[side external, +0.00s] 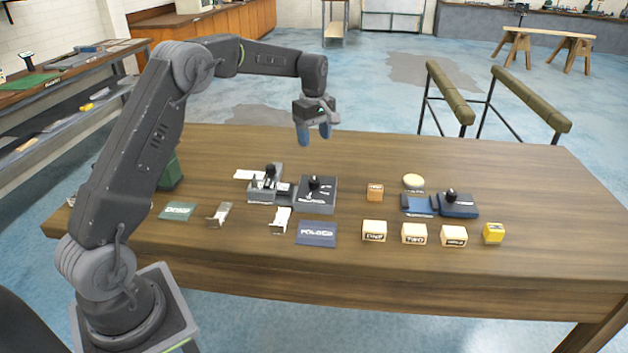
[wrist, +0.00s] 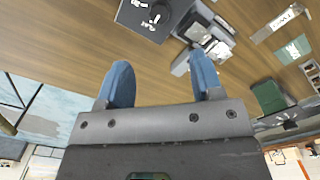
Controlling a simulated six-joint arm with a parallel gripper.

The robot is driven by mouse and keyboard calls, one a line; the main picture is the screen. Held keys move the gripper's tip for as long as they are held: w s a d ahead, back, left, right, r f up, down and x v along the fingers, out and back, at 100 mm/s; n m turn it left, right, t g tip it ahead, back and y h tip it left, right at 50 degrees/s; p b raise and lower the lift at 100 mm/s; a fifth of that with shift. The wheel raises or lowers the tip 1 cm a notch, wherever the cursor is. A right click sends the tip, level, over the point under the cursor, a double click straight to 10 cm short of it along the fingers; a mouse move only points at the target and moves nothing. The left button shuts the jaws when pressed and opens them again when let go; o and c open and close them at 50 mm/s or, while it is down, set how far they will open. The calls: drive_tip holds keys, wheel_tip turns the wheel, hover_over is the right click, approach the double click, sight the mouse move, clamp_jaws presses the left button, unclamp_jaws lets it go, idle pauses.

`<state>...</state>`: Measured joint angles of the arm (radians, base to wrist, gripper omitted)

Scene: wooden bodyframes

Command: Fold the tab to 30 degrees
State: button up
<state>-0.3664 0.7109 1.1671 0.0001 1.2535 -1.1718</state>
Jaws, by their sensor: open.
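My gripper (side external: 314,132) hangs in the air above the back half of the table, its two blue fingers apart and empty. The fingers also show in the wrist view (wrist: 160,62). Below stand a grey block with a black knob (side external: 317,197) and, left of it, a grey fixture (side external: 265,188) with another black knob; both also show in the wrist view, the block (wrist: 148,16) and the fixture (wrist: 208,40). A dark blue block with a knob (side external: 458,207) stands to the right, a blue flat piece (side external: 417,206) beside it. I cannot tell which part is the tab.
Bent metal pieces (side external: 220,214) and (side external: 280,221), a green card (side external: 177,211) and a navy card (side external: 316,234) lie toward the front. Several lettered wooden blocks (side external: 414,234) and a yellow cube (side external: 493,233) are at the front right. The table's back strip (side external: 400,150) is clear.

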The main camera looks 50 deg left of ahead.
sight(314, 179)
drive_tip(key=f, duration=1.4)
drive_tip(key=shift+w+a+f, duration=0.15)
drive_tip(key=shift+a+f, duration=0.15)
drive_tip(key=c, duration=0.9)
